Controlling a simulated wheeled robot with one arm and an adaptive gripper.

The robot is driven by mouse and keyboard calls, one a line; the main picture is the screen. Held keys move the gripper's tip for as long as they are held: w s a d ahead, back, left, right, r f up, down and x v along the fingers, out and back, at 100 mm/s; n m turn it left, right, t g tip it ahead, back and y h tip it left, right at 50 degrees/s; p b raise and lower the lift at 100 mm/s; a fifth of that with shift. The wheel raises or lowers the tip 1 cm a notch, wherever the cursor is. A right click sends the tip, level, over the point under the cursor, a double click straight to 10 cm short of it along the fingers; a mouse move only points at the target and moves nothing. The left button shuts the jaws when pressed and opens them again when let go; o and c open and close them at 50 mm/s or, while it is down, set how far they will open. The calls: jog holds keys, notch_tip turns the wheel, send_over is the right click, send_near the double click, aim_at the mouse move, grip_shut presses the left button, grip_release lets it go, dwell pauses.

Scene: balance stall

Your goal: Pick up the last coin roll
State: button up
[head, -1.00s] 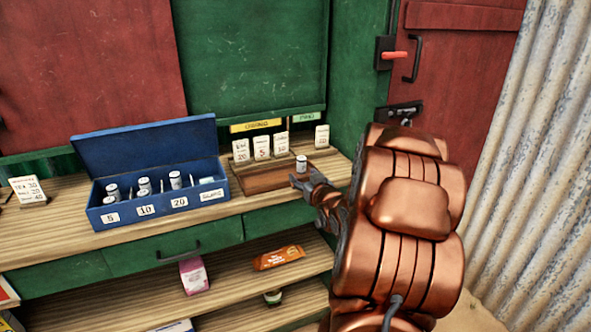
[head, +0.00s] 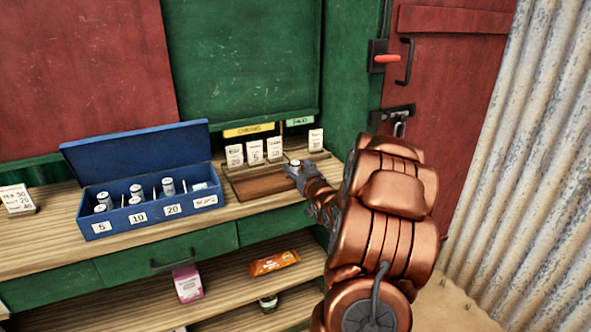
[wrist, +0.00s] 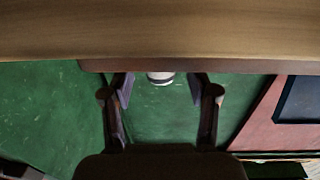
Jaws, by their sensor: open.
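One coin roll (head: 295,162), white with a dark band, stands at the right end of the brown wooden tray (head: 262,186). My gripper (head: 296,171) is at the roll, its fingers hiding the roll's lower part in the head view. In the wrist view, the roll (wrist: 160,78) shows between my two spread fingertips, with gaps on both sides. My gripper is open and I see no finger touching the roll.
A blue open cash box (head: 150,224) with several coin rolls in labelled compartments stands left of the tray. Several small white cards (head: 255,152) stand behind the tray under a yellow label. A green wall rises behind. Shelves below hold a pink box and an orange packet.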

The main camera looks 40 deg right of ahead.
jog(key=shift+x, duration=0.9)
grip_shut()
